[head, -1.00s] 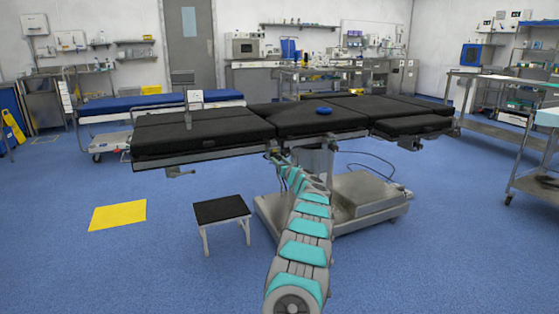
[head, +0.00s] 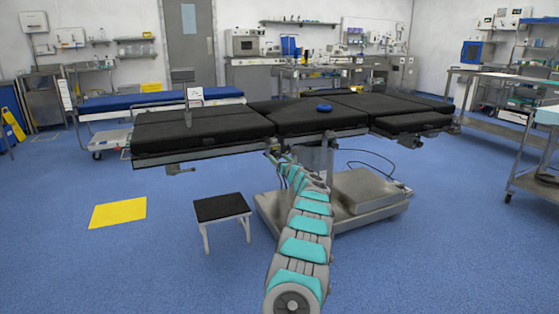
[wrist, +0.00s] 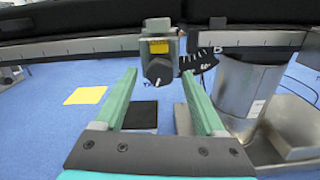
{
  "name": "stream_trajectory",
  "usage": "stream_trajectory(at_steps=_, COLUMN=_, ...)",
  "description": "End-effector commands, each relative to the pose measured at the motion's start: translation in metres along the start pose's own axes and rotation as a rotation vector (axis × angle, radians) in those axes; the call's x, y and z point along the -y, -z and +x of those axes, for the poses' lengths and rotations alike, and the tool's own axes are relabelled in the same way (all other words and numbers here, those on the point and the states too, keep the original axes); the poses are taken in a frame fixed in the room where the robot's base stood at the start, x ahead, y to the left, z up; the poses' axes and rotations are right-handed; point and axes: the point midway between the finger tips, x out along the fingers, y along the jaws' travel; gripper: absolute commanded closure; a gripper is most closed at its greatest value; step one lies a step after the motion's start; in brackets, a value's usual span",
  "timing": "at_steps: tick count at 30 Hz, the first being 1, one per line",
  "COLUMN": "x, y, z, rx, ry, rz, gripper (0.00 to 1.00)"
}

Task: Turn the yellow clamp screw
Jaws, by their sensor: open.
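The clamp (wrist: 160,25) sits on the side rail of the operating table, in the upper middle of the wrist view. It carries a yellow patch (wrist: 160,46). Below the patch is a dark round screw knob (wrist: 159,70) with a short pale mark near its lower edge. My gripper (wrist: 160,74) is open, its two green fingers on either side of the knob in the picture. I see gaps between knob and fingers and cannot tell the depth exactly. In the head view the clamp is too small and covered to make out.
A black scale plate (wrist: 198,59) with white marks is close to the right finger. The metal table column (wrist: 245,95) stands to the right. The table's rail (wrist: 75,48) and black pads (head: 210,132) are above. A black-topped step stool (head: 221,208) stands on the floor.

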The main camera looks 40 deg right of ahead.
Motion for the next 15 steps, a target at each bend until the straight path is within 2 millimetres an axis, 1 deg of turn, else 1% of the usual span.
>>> stream_trajectory(at_steps=5, x=0.0, y=-0.001, z=-0.002, rx=0.001, ry=0.001, rz=-0.001, gripper=0.28)
stream_trajectory(at_steps=8, x=0.001, y=-0.003, z=-0.007, rx=0.003, ry=0.002, rz=-0.002, gripper=0.28)
stream_trajectory(at_steps=15, x=-0.001, y=-0.001, z=-0.029, rx=0.003, ry=-0.001, rz=0.004, gripper=0.28)
